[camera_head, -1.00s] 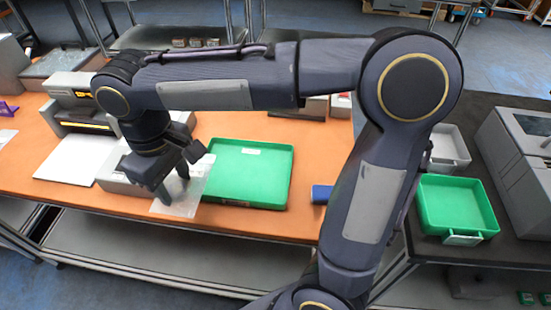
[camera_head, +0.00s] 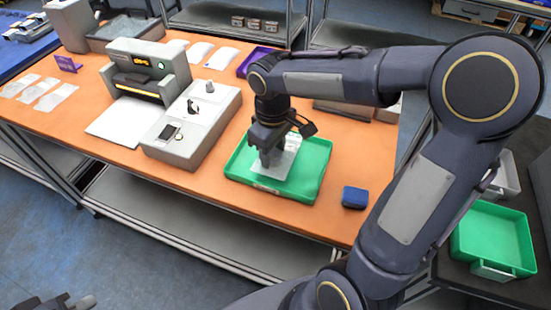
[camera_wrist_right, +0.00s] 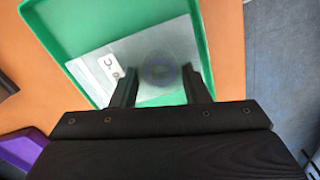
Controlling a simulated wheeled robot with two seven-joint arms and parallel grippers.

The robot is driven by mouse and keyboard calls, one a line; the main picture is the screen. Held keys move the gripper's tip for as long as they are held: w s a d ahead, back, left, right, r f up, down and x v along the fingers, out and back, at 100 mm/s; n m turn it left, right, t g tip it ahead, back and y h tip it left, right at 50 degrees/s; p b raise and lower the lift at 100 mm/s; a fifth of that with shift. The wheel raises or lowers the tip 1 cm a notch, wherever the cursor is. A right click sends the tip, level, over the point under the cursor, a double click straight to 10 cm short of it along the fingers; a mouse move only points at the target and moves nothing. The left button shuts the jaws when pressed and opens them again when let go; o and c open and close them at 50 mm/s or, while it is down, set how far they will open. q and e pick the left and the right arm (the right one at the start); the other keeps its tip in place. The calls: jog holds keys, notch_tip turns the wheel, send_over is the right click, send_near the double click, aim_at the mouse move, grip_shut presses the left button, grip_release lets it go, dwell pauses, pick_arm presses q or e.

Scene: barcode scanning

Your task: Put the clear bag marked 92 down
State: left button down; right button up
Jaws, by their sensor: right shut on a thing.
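My right gripper (camera_head: 268,158) points down over the green tray (camera_head: 318,172) on the orange table. It is shut on a clear bag (camera_head: 287,163), held low over the tray's floor; I cannot tell whether the bag touches it. The right wrist view shows the bag (camera_wrist_right: 158,50) between the fingers (camera_wrist_right: 160,85), inside the outline of the green tray (camera_wrist_right: 60,40). A small white label (camera_wrist_right: 109,67) on the bag carries dark marks, too small and turned to read surely. Only the tip of my left gripper (camera_head: 65,303) shows at the bottom left edge, away from the table.
Several clear bags (camera_head: 50,96) lie at the table's left. A blue block (camera_head: 354,197) sits right of the tray. Another green tray (camera_head: 495,238) is at the right.

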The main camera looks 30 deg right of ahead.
aim_at(275, 153)
jog(key=shift+d+f, duration=0.2)
jog(key=shift+f, duration=0.8)
jog(key=shift+d+f, duration=0.15)
jog(key=shift+f, duration=0.8)
jog(key=shift+w+f, duration=0.1)
jog(key=shift+f, duration=0.05)
jog(key=o, duration=1)
